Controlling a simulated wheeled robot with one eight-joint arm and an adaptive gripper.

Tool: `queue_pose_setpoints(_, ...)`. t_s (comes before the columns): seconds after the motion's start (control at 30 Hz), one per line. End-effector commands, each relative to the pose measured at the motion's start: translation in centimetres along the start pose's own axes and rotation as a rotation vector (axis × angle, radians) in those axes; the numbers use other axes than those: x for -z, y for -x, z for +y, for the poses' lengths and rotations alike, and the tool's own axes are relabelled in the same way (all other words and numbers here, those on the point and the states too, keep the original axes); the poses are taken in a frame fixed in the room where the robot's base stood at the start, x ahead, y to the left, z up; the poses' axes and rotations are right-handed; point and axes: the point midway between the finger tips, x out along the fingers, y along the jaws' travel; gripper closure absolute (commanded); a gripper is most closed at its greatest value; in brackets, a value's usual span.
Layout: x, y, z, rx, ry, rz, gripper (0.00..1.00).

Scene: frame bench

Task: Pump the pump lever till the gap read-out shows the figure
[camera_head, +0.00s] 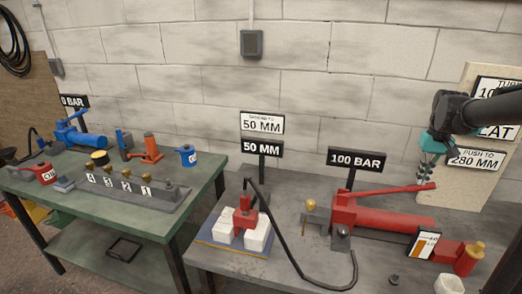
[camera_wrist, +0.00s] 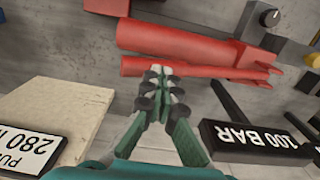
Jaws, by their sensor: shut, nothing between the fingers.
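The red pump (camera_head: 385,212) lies on the grey bench with its long red pump lever (camera_head: 385,190) above it, sloping slightly up to the right. The lever also shows in the wrist view (camera_wrist: 215,72). My gripper (camera_head: 425,178) is shut and empty, its teal fingers pointing down at the lever's free end. In the wrist view its fingertips (camera_wrist: 160,72) overlap the lever; whether they touch it I cannot tell. The black gap read-out (camera_head: 262,148) shows 50 MM. The white card (camera_head: 262,122) above it also reads 50 MM. A red spreader (camera_head: 245,213) stands among white blocks.
A black sign (camera_head: 356,159) reads 100 BAR. A black hose (camera_head: 290,255) curves across the bench front. A board (camera_head: 482,85) with signs stands at the right behind my gripper. A green bench (camera_head: 100,215) with a blue pump (camera_head: 80,134) is at the left.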

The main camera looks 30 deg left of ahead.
Motion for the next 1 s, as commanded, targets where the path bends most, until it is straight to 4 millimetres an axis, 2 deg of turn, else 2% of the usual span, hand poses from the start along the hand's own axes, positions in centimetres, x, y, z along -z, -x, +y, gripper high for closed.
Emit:
queue_pose_setpoints(0.23, 0.0, 0.0, 0.0, 0.0, 0.0, 0.0, 1.0)
queue_pose_setpoints(0.37, 0.0, -0.7, 0.0, 0.0, 0.0, 0.0, 1.0)
queue_pose_setpoints(1.0, 0.0, -7.1, 0.0, 0.0, 0.0, 0.0, 1.0)
